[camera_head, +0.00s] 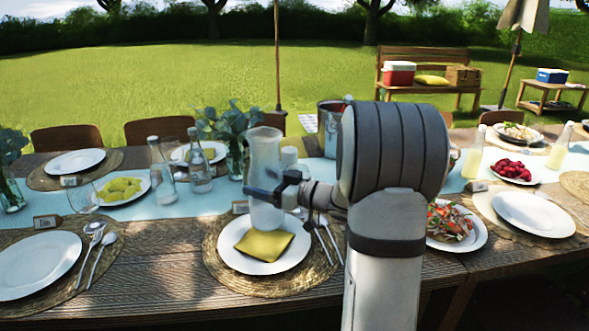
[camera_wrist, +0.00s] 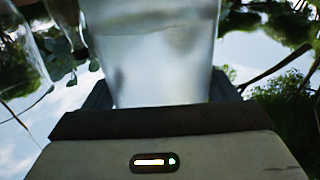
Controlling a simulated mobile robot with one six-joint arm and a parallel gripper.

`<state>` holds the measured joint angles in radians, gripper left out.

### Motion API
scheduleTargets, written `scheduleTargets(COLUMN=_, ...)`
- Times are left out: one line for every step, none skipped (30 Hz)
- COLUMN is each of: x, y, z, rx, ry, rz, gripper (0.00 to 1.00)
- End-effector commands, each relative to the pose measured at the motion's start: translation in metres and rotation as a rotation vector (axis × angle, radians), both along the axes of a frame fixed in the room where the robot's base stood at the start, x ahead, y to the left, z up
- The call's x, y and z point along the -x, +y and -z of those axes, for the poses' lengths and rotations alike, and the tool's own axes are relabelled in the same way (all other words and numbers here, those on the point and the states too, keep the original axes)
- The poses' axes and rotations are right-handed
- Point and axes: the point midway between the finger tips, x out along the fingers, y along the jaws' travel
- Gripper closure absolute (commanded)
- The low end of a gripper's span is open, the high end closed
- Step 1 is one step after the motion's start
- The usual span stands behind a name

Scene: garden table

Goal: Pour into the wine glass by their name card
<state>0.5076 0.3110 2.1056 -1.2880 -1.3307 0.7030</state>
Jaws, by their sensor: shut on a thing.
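My gripper (camera_head: 272,194) is shut on a clear glass carafe (camera_head: 264,150), holding it about upright above a place setting. In the wrist view the carafe (camera_wrist: 150,45) fills the space between the fingers, and a pale liquid line shows in it. Below it is a white plate (camera_head: 262,262) with a folded yellow napkin (camera_head: 264,245). A name card (camera_head: 240,207) stands just left of the carafe. Other name cards stand at the left (camera_head: 47,221), far left (camera_head: 70,181) and right (camera_head: 477,185). A clear glass (camera_head: 83,198) is at the left; its shape is hard to make out. My arm hides part of the table.
Bottles (camera_head: 161,165) and (camera_head: 199,160), a leafy vase (camera_head: 235,158) and a plate of yellow food (camera_head: 121,190) stand left of the carafe. A salad plate (camera_head: 470,240), raspberries (camera_head: 511,168) and a juice bottle (camera_head: 473,158) are right of my arm. Bare wood shows at front left.

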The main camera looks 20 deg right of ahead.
Motion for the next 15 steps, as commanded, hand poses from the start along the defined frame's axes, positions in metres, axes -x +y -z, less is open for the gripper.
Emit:
scheduleTargets(x=0.0, y=0.001, z=-0.0035, rx=-0.009, ry=0.001, rz=-0.002, gripper=0.73)
scheduleTargets(x=0.0002, y=0.0012, z=-0.0038, rx=-0.016, ry=0.006, rz=-0.002, gripper=0.73)
scheduleTargets(x=0.0003, y=0.0015, z=-0.0042, rx=-0.027, ry=0.012, rz=-0.002, gripper=0.73)
scheduleTargets(x=0.0004, y=0.0021, z=-0.0046, rx=-0.038, ry=0.017, rz=-0.002, gripper=0.73)
scheduleTargets(x=0.0006, y=0.0023, z=-0.0051, rx=-0.048, ry=0.023, rz=-0.002, gripper=0.73)
scheduleTargets(x=0.0009, y=0.0025, z=-0.0058, rx=-0.063, ry=0.031, rz=-0.002, gripper=0.73)
scheduleTargets(x=0.0011, y=0.0032, z=-0.0064, rx=-0.076, ry=0.038, rz=-0.003, gripper=0.73)
scheduleTargets(x=0.0015, y=0.0035, z=-0.0071, rx=-0.089, ry=0.046, rz=-0.003, gripper=0.73)
scheduleTargets(x=0.0019, y=0.004, z=-0.008, rx=-0.108, ry=0.056, rz=-0.003, gripper=0.73)
scheduleTargets(x=0.0021, y=0.0046, z=-0.0086, rx=-0.125, ry=0.066, rz=-0.004, gripper=0.73)
scheduleTargets(x=0.0022, y=0.0049, z=-0.0093, rx=-0.14, ry=0.075, rz=-0.003, gripper=0.73)
scheduleTargets(x=0.0022, y=0.005, z=-0.0092, rx=-0.164, ry=0.089, rz=-0.002, gripper=0.73)
scheduleTargets(x=0.0023, y=0.0054, z=-0.0088, rx=-0.181, ry=0.098, rz=-0.002, gripper=0.73)
scheduleTargets(x=0.0023, y=0.0055, z=-0.0087, rx=-0.199, ry=0.107, rz=-0.002, gripper=0.73)
scheduleTargets(x=0.0026, y=0.006, z=-0.0089, rx=-0.222, ry=0.12, rz=-0.003, gripper=0.73)
